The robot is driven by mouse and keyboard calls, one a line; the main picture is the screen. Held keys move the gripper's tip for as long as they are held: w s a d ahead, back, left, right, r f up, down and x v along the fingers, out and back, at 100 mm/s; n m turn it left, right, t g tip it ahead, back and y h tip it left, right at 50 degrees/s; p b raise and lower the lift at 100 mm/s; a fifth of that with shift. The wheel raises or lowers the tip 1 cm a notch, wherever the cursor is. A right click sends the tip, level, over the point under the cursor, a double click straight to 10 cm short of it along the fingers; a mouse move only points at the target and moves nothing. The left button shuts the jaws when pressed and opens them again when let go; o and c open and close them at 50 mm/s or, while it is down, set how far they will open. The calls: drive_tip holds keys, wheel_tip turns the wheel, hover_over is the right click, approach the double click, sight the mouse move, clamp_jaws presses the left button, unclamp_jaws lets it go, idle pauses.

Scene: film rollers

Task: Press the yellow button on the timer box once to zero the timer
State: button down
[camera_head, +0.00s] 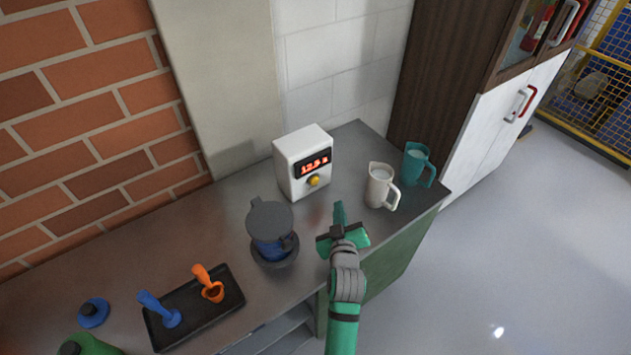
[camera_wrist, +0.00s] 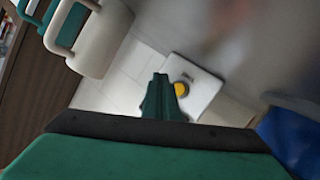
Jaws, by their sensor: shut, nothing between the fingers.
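The white timer box (camera_head: 302,163) stands on the metal counter against the wall, with a red lit display (camera_head: 313,163) on its front. The display appears to read about 12.5, but the digits are small. The yellow button (camera_head: 313,181) sits below the display. In the wrist view, the timer box (camera_wrist: 194,85) shows past my fingertips, with the yellow button (camera_wrist: 181,89) just right of them. My gripper (camera_head: 339,213) is shut and empty, in front of the box and apart from the button. It also shows in the wrist view (camera_wrist: 160,82).
A cream jug (camera_head: 378,187) and a teal jug (camera_head: 414,165) stand right of the box. A dark lidded container with a blue body (camera_head: 270,230) stands left of my gripper. A black tray (camera_head: 228,298) holds blue and orange tools. Bare counter lies before the box.

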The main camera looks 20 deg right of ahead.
drive_tip(key=shift+w+a, duration=0.45)
drive_tip(key=shift+w, duration=0.8)
drive_tip(key=shift+w+a, duration=0.5)
drive_tip(key=shift+w, duration=0.8)
drive_tip(key=shift+w+a, duration=0.45)
drive_tip(key=shift+w, duration=0.8)
drive_tip(key=shift+w, duration=0.1)
drive_tip(key=shift+w+a, duration=0.15)
drive_tip(key=shift+w, duration=0.15)
drive_tip(key=shift+w+a, duration=0.2)
drive_tip(key=shift+w, duration=0.25)
drive_tip(key=shift+s, duration=0.1)
drive_tip(key=shift+s+d, duration=0.3)
drive_tip(key=shift+s, duration=0.45)
drive_tip(key=shift+s+d, duration=0.3)
drive_tip(key=shift+s, duration=0.5)
drive_tip(key=shift+s+d, duration=0.3)
drive_tip(key=shift+s, duration=0.45)
drive_tip(key=shift+s+d, duration=0.3)
drive_tip(key=shift+s, duration=0.5)
